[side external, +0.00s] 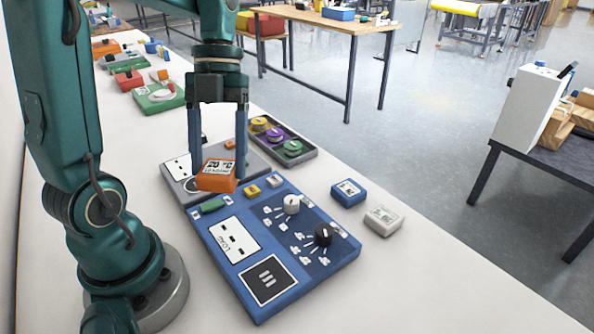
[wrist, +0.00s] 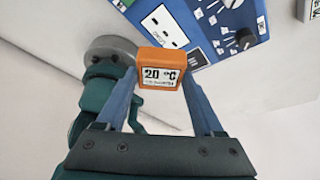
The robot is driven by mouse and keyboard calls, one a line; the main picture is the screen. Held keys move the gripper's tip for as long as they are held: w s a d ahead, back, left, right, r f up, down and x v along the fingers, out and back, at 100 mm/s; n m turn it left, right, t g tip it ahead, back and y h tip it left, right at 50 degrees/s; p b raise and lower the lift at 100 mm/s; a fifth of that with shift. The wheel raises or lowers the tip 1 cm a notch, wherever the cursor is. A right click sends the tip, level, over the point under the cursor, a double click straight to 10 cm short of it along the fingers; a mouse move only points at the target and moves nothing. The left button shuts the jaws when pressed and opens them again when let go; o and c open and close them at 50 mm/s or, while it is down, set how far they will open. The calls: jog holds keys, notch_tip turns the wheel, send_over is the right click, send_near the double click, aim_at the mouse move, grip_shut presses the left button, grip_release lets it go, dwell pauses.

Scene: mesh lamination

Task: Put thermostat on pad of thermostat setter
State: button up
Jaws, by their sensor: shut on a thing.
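An orange thermostat (side external: 216,178) with a white "20 °C" label is held between the two blue fingers of my gripper (side external: 217,170). In the wrist view the thermostat (wrist: 159,66) sits between the fingertips (wrist: 160,72), label facing the camera. A blue panel (side external: 222,264) with a white knob, a black knob, a white label plate and a dark square pad (side external: 267,279) with white bars lies in front of the gripper; it looks like the thermostat setter. The thermostat appears above the gap between this panel and a grey panel (side external: 256,160) behind. Its exact height is unclear.
A blue labelled block (side external: 348,193) and a white one (side external: 384,220) lie right of the panel. A dark tray (side external: 308,154) with round yellow, purple and green pieces stands behind. More coloured devices lie farther back. The bench's right edge is near the white block.

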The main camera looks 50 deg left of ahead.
jog(key=shift+s+d, duration=0.1)
jog(key=shift+d, duration=0.35)
jog(key=d+f, duration=0.2)
jog(key=d, duration=0.1)
jog(key=d+f, duration=0.2)
jog(key=d, duration=0.2)
jog(key=d+f, duration=0.2)
jog(key=d, duration=0.2)
jog(key=shift+d+f, duration=0.1)
jog(key=shift+f, duration=2.2)
jog(key=shift+f, duration=0.1)
jog(key=o, duration=1.4)
jog(key=shift+o, duration=0.2)
